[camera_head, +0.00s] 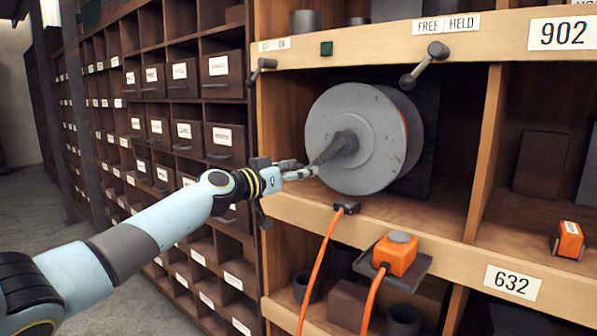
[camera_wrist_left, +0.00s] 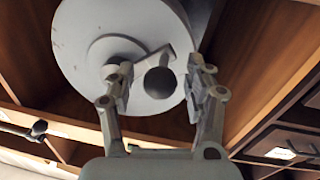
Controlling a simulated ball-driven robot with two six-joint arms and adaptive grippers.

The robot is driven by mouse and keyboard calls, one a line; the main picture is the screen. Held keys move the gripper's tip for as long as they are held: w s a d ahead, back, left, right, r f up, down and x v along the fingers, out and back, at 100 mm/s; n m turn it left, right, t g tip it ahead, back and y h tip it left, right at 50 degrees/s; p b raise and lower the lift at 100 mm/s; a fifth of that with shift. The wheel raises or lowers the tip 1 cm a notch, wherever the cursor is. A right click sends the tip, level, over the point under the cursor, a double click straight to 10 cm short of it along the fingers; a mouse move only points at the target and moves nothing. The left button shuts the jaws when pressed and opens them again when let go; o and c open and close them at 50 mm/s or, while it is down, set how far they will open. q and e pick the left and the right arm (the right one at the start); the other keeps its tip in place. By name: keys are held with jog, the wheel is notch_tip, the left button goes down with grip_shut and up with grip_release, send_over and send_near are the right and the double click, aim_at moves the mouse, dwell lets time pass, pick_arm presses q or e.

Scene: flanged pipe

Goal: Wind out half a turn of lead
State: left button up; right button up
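The grey reel (camera_head: 340,110) sits in an open wooden cubby, and its round face also shows in the wrist view (camera_wrist_left: 88,55). A crank arm (camera_head: 338,147) stands out from the reel's hub and ends in a dark round knob (camera_wrist_left: 160,82). My left gripper (camera_head: 296,171) is at the crank's outer end. In the wrist view its fingers (camera_wrist_left: 163,88) stand apart on either side of the knob, with gaps showing, so it is open. An orange lead (camera_head: 318,262) hangs from a dark outlet (camera_head: 345,207) on the shelf edge below the reel. My right gripper is not in view.
A lever (camera_head: 424,65) sits below the FREE | HELD label, leaning up to the right. Another small lever (camera_head: 262,71) is at the left post. An orange box with a grey button (camera_head: 396,254) sits on a dark bracket. Labelled drawers (camera_head: 222,75) fill the left.

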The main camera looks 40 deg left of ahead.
pick_arm(q)
grip_shut()
jog(key=shift+d+f, duration=0.1)
jog(key=shift+f, duration=0.05)
jog(key=shift+d+f+n+b, duration=0.2)
jog(key=shift+f+n+b, duration=0.1)
jog(key=shift+n+b, duration=0.1)
jog(key=d+f+n+t+y, duration=0.1)
jog(key=d+f+n, duration=0.1)
jog(key=d+n, duration=0.8)
jog(key=shift+s+d+n+p, duration=0.25)
jog(key=shift+s+n+p, duration=0.15)
jog(key=shift+n, duration=1.9)
jog(key=shift+f, duration=0.1)
